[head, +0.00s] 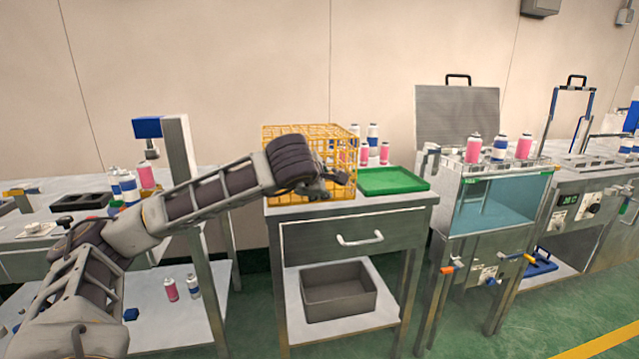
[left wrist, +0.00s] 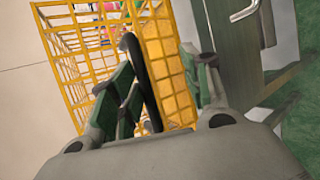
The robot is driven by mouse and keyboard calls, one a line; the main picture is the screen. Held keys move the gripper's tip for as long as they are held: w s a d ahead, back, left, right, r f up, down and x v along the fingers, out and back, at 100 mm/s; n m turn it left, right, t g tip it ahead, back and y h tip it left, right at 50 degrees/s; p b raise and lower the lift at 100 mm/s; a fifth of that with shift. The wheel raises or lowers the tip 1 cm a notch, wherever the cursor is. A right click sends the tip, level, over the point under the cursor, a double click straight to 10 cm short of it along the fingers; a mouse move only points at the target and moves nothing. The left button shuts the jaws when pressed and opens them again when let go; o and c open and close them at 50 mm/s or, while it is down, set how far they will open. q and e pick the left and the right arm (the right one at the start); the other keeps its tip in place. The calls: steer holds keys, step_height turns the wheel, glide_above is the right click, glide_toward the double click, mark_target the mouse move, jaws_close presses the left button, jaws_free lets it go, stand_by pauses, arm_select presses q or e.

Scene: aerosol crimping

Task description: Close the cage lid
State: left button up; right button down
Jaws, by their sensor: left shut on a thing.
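A yellow wire cage (head: 300,132) stands on the steel cabinet, and its bars also fill much of the left wrist view (left wrist: 68,72). My left gripper (head: 335,180) is at the cage's front right, its wrist covering part of the front. In the left wrist view its green-padded fingers (left wrist: 155,88) are shut around a black curved bar (left wrist: 131,48), which looks like a handle. The bar lies in front of the yellow bars. The cage top looks flat in the head view; I cannot tell exactly how the lid sits. My right gripper is out of view.
A green tray (head: 415,181) lies right of the cage, with several pink and blue cans (head: 373,133) behind it. A drawer handle (head: 360,239) sticks out below. Further right stands a water tank (head: 505,205) with a raised grey lid (head: 457,118).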

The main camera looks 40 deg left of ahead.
arm_select(q)
steer(key=shift+f, duration=0.5)
steer(key=shift+s+d+r, duration=0.1)
steer(key=v, duration=1.2)
steer(key=shift+r, duration=0.35)
